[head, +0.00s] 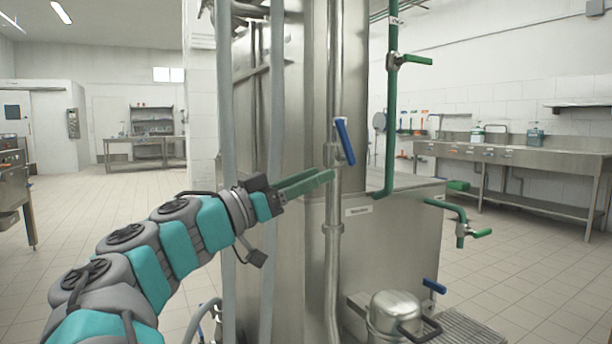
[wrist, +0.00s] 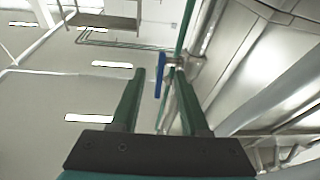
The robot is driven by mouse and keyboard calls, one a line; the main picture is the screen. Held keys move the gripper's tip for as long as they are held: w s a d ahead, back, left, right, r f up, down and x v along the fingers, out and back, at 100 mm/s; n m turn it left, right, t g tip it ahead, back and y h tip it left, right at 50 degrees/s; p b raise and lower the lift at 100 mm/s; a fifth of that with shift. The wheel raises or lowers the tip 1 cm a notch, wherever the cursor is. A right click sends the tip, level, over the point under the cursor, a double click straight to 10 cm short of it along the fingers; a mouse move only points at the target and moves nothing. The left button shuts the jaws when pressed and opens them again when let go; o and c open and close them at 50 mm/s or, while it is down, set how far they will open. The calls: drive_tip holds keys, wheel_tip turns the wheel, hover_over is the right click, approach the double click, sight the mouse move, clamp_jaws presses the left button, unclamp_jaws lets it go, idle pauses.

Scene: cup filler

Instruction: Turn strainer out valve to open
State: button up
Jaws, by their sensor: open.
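A blue lever handle (head: 344,140) sits on a valve on the vertical steel pipe in front of the tank. It is nearly upright, its top leaning slightly left. My gripper (head: 330,175) is open and empty, with its green fingers just left of and below this handle. In the wrist view the blue handle (wrist: 160,75) shows between the two fingertips, near the right one. I cannot tell whether it touches a finger. No readable label shows which valve is the strainer out valve.
A second blue handle (head: 434,286) is low at the right, beside a steel pot (head: 395,312). Green-handled valves are at the upper right (head: 416,60) and on a green pipe (head: 481,233). Open floor lies left.

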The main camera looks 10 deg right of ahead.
drive_tip(key=shift+s+d+f+n+g+y+b, duration=1.15)
drive_tip(key=shift+d+f, duration=1.3)
drive_tip(key=shift+f, duration=1.85)
drive_tip(key=shift+s+d+f+n+g+y+b, duration=0.6)
drive_tip(key=shift+s+d+f+y, duration=1.4)
drive_tip(key=shift+f, duration=2.35)
drive_tip(key=shift+s+d+f+n+g+y+b, duration=0.9)
drive_tip(key=shift+d+f, duration=2)
drive_tip(key=shift+f, duration=1.4)
drive_tip(key=shift+w, duration=0.15)
drive_tip(key=shift+c, duration=0.2)
